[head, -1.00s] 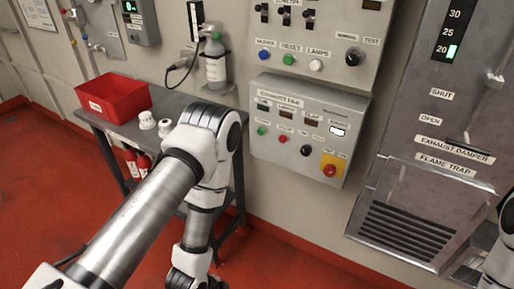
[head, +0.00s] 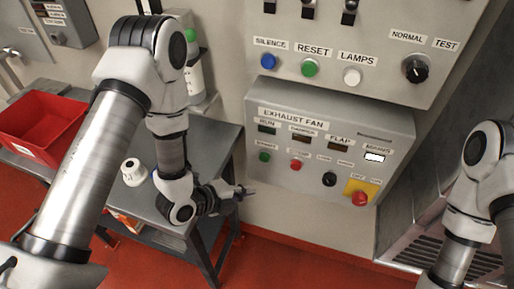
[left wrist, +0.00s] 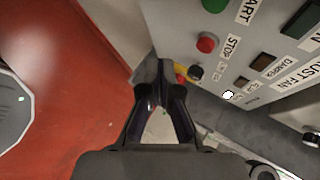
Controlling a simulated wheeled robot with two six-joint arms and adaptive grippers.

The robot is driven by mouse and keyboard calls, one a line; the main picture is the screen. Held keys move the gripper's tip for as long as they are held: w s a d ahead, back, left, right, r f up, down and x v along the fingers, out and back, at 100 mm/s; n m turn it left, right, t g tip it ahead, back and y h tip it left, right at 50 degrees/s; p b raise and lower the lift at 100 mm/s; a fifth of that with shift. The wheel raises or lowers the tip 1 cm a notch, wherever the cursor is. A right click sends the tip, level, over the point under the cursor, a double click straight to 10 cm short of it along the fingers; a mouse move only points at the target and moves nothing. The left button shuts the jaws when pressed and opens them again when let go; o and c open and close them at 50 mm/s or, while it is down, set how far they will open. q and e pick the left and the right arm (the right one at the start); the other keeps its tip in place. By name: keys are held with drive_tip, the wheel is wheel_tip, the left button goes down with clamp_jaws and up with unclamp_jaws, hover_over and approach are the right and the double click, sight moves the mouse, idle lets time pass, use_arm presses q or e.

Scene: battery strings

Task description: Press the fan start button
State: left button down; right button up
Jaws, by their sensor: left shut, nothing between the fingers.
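The exhaust fan box (head: 345,130) is on the wall in the head view. Its green start button (head: 264,157) is at the lower left of the face, beside the red stop button (head: 296,165). My left gripper (head: 250,190) is shut and empty, below and slightly left of the start button, apart from the box. In the left wrist view, the shut fingertips (left wrist: 161,66) show left of the red stop button (left wrist: 207,42). The green start button (left wrist: 214,4) is at the top edge, partly cut off. My right gripper is out of view.
A black knob (head: 329,179) and a red mushroom button on a yellow plate (head: 360,197) are further right on the box. The upper panel has blue, green and white buttons. A grey table (head: 215,140) with a red bin (head: 40,125) stands left.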

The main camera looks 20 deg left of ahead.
use_arm(q)
drive_tip(key=s+d, duration=0.1)
approach(266, 161)
drive_tip(key=w+d+f, duration=0.2)
drive_tip(key=d+f, duration=0.2)
drive_tip(key=shift+w, duration=0.35)
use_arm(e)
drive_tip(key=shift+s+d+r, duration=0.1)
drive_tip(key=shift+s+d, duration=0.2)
use_arm(q)
drive_tip(key=shift+w+f, duration=0.1)
drive_tip(key=shift+f, duration=0.05)
idle(0.8)
drive_tip(key=shift+w, duration=0.35)
drive_tip(key=shift+w, duration=0.7)
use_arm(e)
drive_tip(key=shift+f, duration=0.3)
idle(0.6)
use_arm(q)
drive_tip(key=shift+s+b, duration=0.3)
drive_tip(key=shift+s, duration=0.8)
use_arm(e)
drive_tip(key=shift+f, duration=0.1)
